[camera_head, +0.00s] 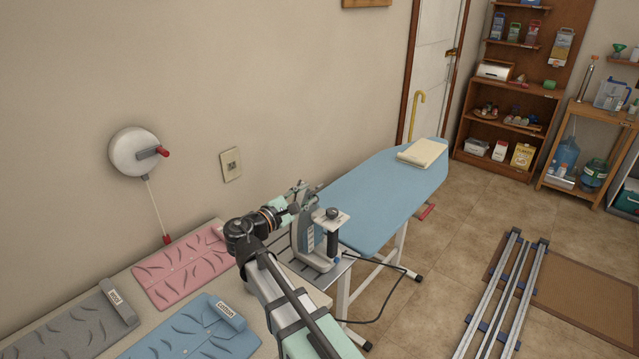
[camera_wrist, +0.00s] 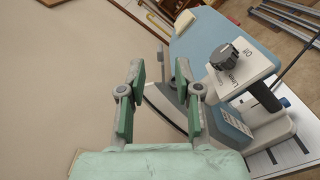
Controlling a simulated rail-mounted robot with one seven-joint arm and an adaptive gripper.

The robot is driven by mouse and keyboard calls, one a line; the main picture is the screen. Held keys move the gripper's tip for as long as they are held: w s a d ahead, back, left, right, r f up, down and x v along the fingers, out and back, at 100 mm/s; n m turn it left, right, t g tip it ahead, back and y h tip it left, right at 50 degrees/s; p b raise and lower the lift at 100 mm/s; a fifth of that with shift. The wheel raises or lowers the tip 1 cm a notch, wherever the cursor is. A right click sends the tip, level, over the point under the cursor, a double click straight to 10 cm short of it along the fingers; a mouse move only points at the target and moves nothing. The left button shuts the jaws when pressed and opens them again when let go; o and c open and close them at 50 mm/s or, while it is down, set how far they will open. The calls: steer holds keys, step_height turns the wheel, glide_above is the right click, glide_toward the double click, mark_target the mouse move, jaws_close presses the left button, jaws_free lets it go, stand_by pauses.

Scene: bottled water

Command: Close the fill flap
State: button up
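The iron (camera_head: 310,243) stands upright on a grey rest at the near end of the blue ironing board. In the wrist view the iron (camera_wrist: 268,122) shows its light top plate, a black dial (camera_wrist: 226,57) marked Linen, On/Off lettering and a dark handle. I cannot clearly pick out the fill flap; my right finger covers part of the iron's front. My gripper (camera_wrist: 160,72) is open, with nothing between its green fingers. Its right finger is close beside the iron; I cannot tell whether they touch. In the head view my gripper (camera_head: 298,194) is at the iron's upper left.
A folded cream cloth (camera_head: 423,152) lies on the ironing board (camera_head: 375,197). A black cord (camera_head: 405,290) hangs to the floor. Pink (camera_head: 180,265), blue (camera_head: 190,335) and grey (camera_head: 75,335) mats lie on the near table. The wall is close on the left.

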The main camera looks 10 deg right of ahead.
mark_target(317, 188)
steer(key=p+x, duration=0.1)
steer(key=x, duration=0.5)
steer(key=shift+w+d, duration=0.1)
steer(key=shift+d, duration=0.1)
jaws_close()
